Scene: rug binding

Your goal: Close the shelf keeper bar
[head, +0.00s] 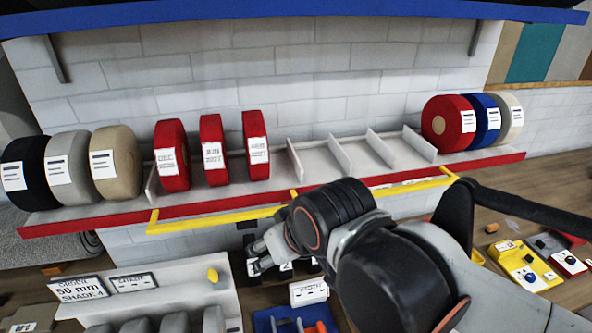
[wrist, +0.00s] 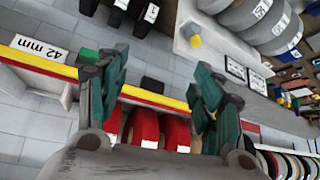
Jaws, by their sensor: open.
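The yellow keeper bar (head: 232,217) runs along the front of the shelf, just below its red edge (head: 110,217), with short yellow end arms. It sits low, clear of the fronts of the rolls. My arm hides part of its middle. My gripper (head: 258,264) is below and in front of the bar. In the wrist view my gripper (wrist: 160,68) is open, with two dark green fingers spread. The yellow bar (wrist: 150,97) crosses the picture behind and between them, and nothing is held. I cannot tell how far the fingertips are from it.
Red rolls (head: 172,155) stand between white dividers on the shelf; black, grey and tan rolls (head: 117,162) are at left, more rolls (head: 448,123) at right. A lower grey rack (head: 170,290) and a blue tray (head: 285,318) stand below. A blue shelf (head: 300,10) is above.

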